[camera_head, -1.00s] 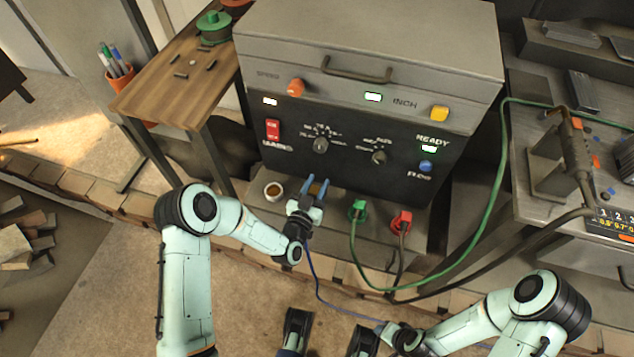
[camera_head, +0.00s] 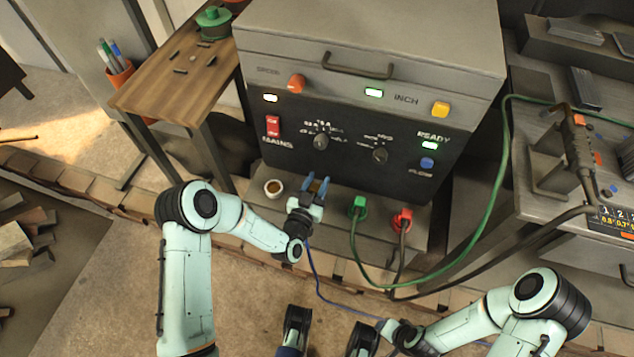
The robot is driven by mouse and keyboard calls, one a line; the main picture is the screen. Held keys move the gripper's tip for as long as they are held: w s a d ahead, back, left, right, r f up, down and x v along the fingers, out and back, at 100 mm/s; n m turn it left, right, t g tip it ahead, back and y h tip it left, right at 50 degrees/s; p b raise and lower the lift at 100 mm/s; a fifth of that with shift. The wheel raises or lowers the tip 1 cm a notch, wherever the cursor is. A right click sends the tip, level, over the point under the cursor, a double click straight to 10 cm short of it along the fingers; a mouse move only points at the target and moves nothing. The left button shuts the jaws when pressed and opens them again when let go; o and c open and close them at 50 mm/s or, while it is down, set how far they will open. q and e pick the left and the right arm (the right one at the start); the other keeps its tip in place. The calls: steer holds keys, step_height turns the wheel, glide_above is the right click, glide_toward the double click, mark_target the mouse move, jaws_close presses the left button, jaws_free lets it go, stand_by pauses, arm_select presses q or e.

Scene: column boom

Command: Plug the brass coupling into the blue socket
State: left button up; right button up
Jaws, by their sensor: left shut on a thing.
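My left gripper (camera_head: 316,184) has blue fingertips and is at the shelf below the machine's front panel, between a small cup and the green plug. It is shut on the brass coupling (camera_head: 314,187), of which only a small brownish bit shows between the fingers. A blue cable (camera_head: 315,275) hangs from below this gripper and runs toward my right gripper (camera_head: 383,326). The blue socket cannot be made out; the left gripper covers that part of the shelf. Whether the coupling touches anything is hidden. The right gripper is low in view, its fingers unclear.
A green plug (camera_head: 357,208) and a red plug (camera_head: 401,221) sit on the shelf (camera_head: 375,237) to the right, their cables looping right. The control panel (camera_head: 350,150) rises behind. A wooden side table (camera_head: 170,95) is at left.

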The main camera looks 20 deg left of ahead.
arm_select(q)
steer(key=shift+f+b, duration=0.5)
steer(key=shift+f, duration=0.1)
stand_by(0.7)
steer(key=o, duration=0.9)
steer(key=shift+c, duration=0.2)
steer(key=shift+s+a+p, duration=0.15)
steer(key=shift+s+p, duration=0.15)
steer(key=shift+s, duration=1)
steer(key=shift+s+a+p, duration=0.15)
steer(key=shift+s+p, duration=0.1)
steer(key=shift+s, duration=1.05)
steer(key=shift+s+a, duration=0.2)
steer(key=shift+s, duration=1.25)
steer(key=shift+s+a, duration=0.15)
steer(key=shift+s, duration=1.3)
